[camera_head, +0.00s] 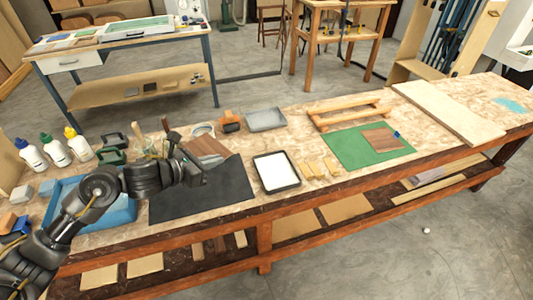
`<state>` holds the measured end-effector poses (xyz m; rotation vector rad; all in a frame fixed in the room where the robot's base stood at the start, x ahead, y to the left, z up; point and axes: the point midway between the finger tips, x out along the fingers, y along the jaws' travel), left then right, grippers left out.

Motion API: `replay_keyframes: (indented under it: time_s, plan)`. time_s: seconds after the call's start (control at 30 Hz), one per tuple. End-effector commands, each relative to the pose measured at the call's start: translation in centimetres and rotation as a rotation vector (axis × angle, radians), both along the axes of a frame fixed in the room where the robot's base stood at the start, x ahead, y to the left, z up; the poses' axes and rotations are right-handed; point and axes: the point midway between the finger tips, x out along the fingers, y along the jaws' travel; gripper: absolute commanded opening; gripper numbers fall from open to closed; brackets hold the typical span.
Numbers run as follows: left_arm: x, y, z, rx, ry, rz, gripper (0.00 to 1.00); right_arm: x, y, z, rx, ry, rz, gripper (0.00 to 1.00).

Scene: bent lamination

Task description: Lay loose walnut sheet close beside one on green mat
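The green mat (347,151) lies on the workbench, right of centre. One walnut sheet (381,139) lies flat on its right part, with a small blue item (396,134) at its right edge. Another walnut sheet (208,148), the loose one, lies by the back edge of the black mat (222,190). My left gripper (196,171) is above the black mat, just in front and left of this sheet in the picture, and covers a little of that area. Its fingers are too small and dark to tell open from shut. My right gripper is out of view.
A white-lined tray (276,172) and several light wood blocks (318,167) lie between the black and green mats. A wooden frame (349,114) stands behind the green mat. A grey tray (265,119) and an orange-handled tool (229,121) are at the back. A pale board (448,112) lies right.

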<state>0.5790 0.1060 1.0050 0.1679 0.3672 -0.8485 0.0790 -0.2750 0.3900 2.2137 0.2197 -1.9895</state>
Motion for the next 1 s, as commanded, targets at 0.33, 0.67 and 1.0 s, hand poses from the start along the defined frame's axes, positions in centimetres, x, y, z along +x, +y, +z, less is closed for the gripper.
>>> replay_keyframes:
  time_s: [0.33,0.67,1.0]
  plan:
    - [14.5,13.6,5.2,-0.004,0.002,0.4,0.0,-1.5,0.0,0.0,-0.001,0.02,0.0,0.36]
    - [22.0,30.6,6.4,0.001,0.007,0.841,0.0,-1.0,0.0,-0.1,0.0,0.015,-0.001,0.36]
    - [20.2,41.2,2.6,0.007,0.002,1.231,0.0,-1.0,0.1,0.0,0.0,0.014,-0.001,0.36]
